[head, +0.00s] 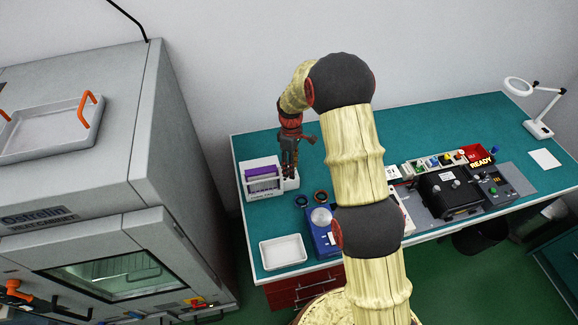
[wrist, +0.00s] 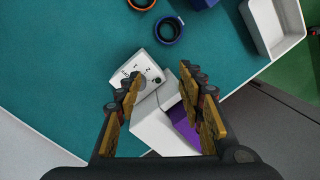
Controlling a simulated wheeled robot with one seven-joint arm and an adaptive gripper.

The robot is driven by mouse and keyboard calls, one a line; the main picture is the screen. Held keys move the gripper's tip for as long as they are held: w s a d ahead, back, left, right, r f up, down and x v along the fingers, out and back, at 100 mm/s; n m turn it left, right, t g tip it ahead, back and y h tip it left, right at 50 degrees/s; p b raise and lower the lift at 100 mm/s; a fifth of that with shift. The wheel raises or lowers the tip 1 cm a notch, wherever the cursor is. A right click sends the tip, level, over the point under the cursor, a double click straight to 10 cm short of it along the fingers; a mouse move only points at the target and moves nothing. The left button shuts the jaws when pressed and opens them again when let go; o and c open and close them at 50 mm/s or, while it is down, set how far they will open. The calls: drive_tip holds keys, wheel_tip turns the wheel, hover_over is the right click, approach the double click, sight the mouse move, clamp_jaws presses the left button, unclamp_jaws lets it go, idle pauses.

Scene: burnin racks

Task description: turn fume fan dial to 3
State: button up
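A small white control box (wrist: 149,63) with printed numerals and marks on its face lies on the teal bench in the wrist view. Its dial cannot be made out clearly, as the left fingertip covers part of the face. Where the dial points cannot be read. My gripper (wrist: 162,77) is open and empty, its fingers pointing at the box and spread around its near part. In the head view my gripper (head: 289,170) hangs fingers-down over the box, hiding much of it, beside the white holder.
A white holder (head: 265,193) with purple contents stands directly beside the control box. Two rings, orange (wrist: 142,3) and blue (wrist: 168,30), lie nearby. A white tray (head: 283,251) and blue device (head: 318,238) are nearer the front edge. A large grey chamber (head: 150,150) stands left.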

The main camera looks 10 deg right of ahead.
drive_tip(key=w, duration=0.1)
drive_tip(key=w+r+n, duration=0.1)
drive_tip(key=w+n, duration=0.1)
drive_tip(key=w, duration=0.1)
drive_tip(key=shift+r+t, duration=0.3)
drive_tip(key=shift+t, duration=0.1)
drive_tip(key=shift+w+r+n, duration=0.15)
drive_tip(key=shift+r+n, duration=0.05)
drive_tip(key=shift+n, duration=0.6)
drive_tip(key=shift+w+f+n, duration=0.1)
drive_tip(key=shift+n, duration=0.6)
drive_tip(key=shift+f, duration=0.45)
drive_tip(key=f, duration=0.7)
drive_tip(key=shift+s, duration=0.25)
drive_tip(key=shift+r, duration=0.1)
drive_tip(key=c, duration=0.4)
clamp_jaws()
